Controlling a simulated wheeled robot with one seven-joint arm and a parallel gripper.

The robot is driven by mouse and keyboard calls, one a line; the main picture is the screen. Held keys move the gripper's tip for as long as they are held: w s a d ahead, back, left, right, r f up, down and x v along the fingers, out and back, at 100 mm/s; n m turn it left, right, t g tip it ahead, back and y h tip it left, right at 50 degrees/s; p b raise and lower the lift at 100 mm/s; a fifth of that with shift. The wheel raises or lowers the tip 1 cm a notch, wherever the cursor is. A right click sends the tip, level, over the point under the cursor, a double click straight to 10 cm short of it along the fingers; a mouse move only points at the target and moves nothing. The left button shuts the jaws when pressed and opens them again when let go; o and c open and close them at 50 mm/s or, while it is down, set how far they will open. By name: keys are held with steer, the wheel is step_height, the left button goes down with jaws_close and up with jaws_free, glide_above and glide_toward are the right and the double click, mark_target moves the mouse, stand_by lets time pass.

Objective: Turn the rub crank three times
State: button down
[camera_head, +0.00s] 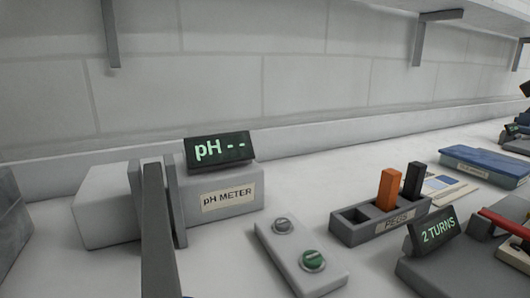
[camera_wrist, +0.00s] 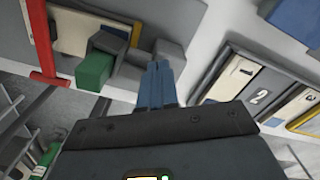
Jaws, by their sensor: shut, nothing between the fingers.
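A red bar (camera_head: 503,223), which looks like the crank's arm, shows at the right edge of the head view. It is beside a dark display (camera_head: 437,231) reading "2 TURNS" on a grey base (camera_head: 440,272). The rest of this device is cut off. In the wrist view, a red T-shaped part (camera_wrist: 43,45) stands at the upper left, near a green block (camera_wrist: 94,71); I cannot tell for sure that it is the crank. My gripper (camera_wrist: 160,70) is shut and empty in the wrist view, to the right of the green block and apart from the red part.
A peg holder (camera_head: 375,222) carries an orange and a black peg. A blue tray (camera_head: 485,165) lies farther right. Numbered panels (camera_wrist: 255,92) show right of my gripper.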

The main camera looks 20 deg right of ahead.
steer(key=shift+s+d, duration=0.1)
steer(key=shift+s, duration=0.1)
steer(key=shift+s+d, duration=0.1)
steer(key=shift+s, duration=1.15)
steer(key=shift+s, duration=0.1)
steer(key=shift+s+a+b, duration=0.15)
steer(key=shift+s+b, duration=0.1)
steer(key=shift+s, duration=0.3)
steer(key=shift+s+a+b, duration=0.15)
steer(key=shift+s+b, duration=0.1)
steer(key=shift+s, duration=0.25)
